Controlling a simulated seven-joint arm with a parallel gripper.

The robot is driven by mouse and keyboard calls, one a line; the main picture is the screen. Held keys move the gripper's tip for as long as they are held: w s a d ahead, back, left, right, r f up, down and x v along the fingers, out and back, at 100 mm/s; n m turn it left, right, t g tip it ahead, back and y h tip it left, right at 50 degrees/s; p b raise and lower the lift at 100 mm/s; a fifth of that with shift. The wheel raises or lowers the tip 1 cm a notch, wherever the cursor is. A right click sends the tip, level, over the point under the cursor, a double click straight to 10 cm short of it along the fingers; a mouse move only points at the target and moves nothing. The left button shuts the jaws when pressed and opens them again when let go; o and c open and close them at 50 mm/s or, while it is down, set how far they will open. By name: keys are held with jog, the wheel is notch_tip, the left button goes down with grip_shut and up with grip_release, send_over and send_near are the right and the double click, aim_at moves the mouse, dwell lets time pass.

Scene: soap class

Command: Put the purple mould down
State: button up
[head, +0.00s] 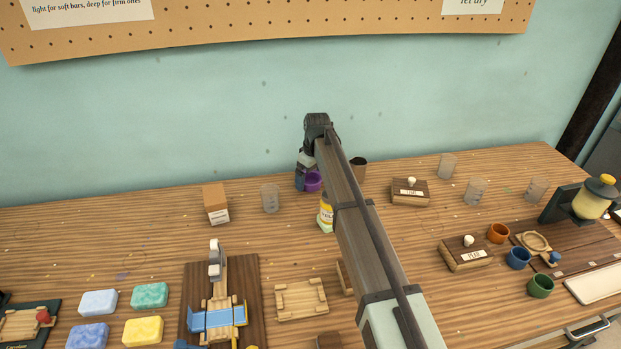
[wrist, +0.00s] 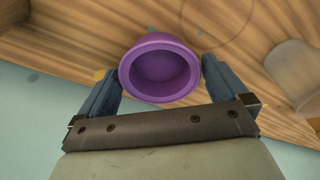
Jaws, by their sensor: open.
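The purple mould (wrist: 160,70) is a small round cup. In the wrist view its hollow faces the camera, and it lies between the two blue fingers of my gripper (wrist: 158,85). The fingers are open, with a narrow gap showing on the right side; on the left I cannot tell whether finger and mould touch. In the head view the purple mould (head: 313,182) shows at the back of the table, partly hidden by my gripper (head: 305,177). It seems to be at the tabletop, but its base is hidden.
A clear cup (head: 270,198) and a small box (head: 216,203) stand to the left. A brown cup (head: 358,168) stands just right, behind my arm. A yellow-labelled bottle (head: 326,214) stands in front. The wall is close behind. Bare wood lies between the box and the left edge.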

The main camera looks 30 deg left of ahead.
notch_tip(320, 180, up, 11)
jog(key=d, duration=0.1)
jog(key=shift+d+r, duration=0.2)
jog(key=shift+s, duration=0.1)
